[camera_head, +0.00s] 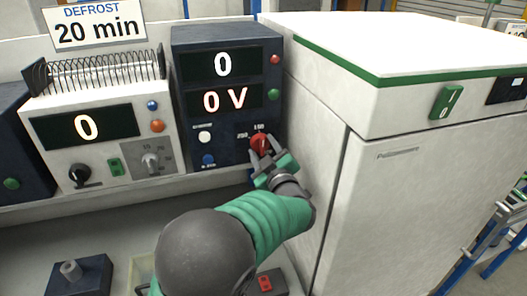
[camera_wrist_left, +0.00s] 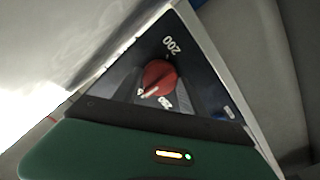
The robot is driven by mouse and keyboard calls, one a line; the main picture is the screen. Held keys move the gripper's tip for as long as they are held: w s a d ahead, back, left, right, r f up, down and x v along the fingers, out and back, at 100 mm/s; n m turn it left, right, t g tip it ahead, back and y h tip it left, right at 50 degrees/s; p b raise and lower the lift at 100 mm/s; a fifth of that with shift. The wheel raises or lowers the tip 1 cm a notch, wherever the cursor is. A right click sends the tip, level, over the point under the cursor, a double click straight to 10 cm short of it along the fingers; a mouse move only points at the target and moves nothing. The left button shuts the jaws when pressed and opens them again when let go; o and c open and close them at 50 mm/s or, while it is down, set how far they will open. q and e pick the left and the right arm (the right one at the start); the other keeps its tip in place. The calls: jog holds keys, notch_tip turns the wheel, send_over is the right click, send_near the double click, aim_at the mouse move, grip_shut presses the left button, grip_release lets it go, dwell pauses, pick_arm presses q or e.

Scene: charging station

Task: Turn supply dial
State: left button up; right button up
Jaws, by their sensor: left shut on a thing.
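The red supply dial (camera_head: 259,143) is at the lower right of the dark blue power supply (camera_head: 228,60), whose displays read 0 and 0 V. My left gripper (camera_head: 262,152) comes from below and is shut on the dial, with its fingers on both sides. In the left wrist view the red dial (camera_wrist_left: 160,75) is at the centre, its pale pointer mark toward the lower left. A 200 label is printed above it, and another label below is hard to read. My right gripper is not in view.
A white unit (camera_head: 90,125) with a 0 display and a coil stands to the left. A large white cabinet (camera_head: 400,200) rises close to the right of my left gripper. A dark box with a knob (camera_head: 75,275) sits at the lower left on the bench.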

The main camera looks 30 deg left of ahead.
pick_arm(q)
jog(key=shift+f, duration=0.2)
jog(key=o, duration=1.1)
jog(key=shift+w, duration=0.1)
jog(key=shift+o, duration=1.3)
jog(key=shift+w+a+f, duration=0.1)
jog(key=shift+w+f, duration=0.05)
jog(key=shift+w, duration=0.1)
jog(key=shift+s, duration=0.25)
jog(key=b+v, duration=0.1)
jog(key=v, duration=1.5)
jog(key=shift+d, duration=0.35)
jog(key=shift+s, duration=0.1)
